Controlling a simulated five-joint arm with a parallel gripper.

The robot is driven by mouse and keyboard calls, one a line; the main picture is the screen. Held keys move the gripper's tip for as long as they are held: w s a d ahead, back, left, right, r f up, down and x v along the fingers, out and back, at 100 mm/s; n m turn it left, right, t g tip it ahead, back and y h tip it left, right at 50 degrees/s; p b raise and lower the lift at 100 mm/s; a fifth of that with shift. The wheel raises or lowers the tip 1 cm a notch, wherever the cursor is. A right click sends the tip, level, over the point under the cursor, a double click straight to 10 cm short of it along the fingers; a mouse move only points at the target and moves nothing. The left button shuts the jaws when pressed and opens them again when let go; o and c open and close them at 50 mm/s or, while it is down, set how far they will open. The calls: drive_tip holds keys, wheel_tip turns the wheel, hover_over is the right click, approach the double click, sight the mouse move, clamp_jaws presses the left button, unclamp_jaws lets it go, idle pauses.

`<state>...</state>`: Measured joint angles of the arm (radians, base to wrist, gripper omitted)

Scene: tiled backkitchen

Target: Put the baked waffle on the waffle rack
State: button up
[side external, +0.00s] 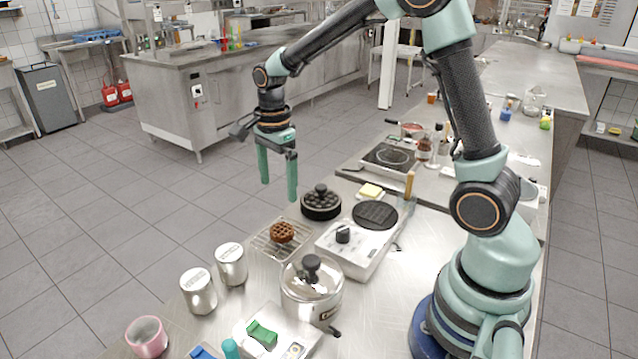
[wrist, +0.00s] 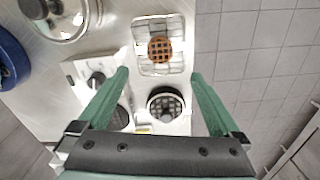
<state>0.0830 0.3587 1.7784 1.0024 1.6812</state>
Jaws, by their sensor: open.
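The baked waffle (side external: 281,232) is brown and round with a grid pattern. It lies on the waffle rack (side external: 262,247), a wire rack on the steel counter. In the wrist view the waffle (wrist: 160,49) is near the middle of the rack (wrist: 146,69). My gripper (side external: 278,191) is open and empty, pointing down, raised above the counter and clear of the waffle. In the wrist view its fingers (wrist: 160,74) stand wide apart, with the waffle beyond the tips and nothing between them touching.
A black round waffle-iron lid with a knob (side external: 321,204) sits behind the rack. A hot plate unit (side external: 356,247) with a dark round plate is right of it. A lidded pot (side external: 311,292), two metal canisters (side external: 199,291) and a pink cup (side external: 147,337) stand nearer the camera.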

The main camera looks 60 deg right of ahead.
drive_tip(key=s+a+r+n+t, duration=0.1)
drive_tip(key=s+r+n, duration=0.4)
drive_tip(key=n, duration=0.5)
drive_tip(key=s+a+r+n+t, duration=0.2)
drive_tip(key=s+r+n+t, duration=0.2)
drive_tip(key=s+n, duration=0.4)
drive_tip(key=shift+s+a+r+n+t, duration=0.3)
drive_tip(key=shift+r+n, duration=0.6)
drive_tip(key=shift+n, duration=0.2)
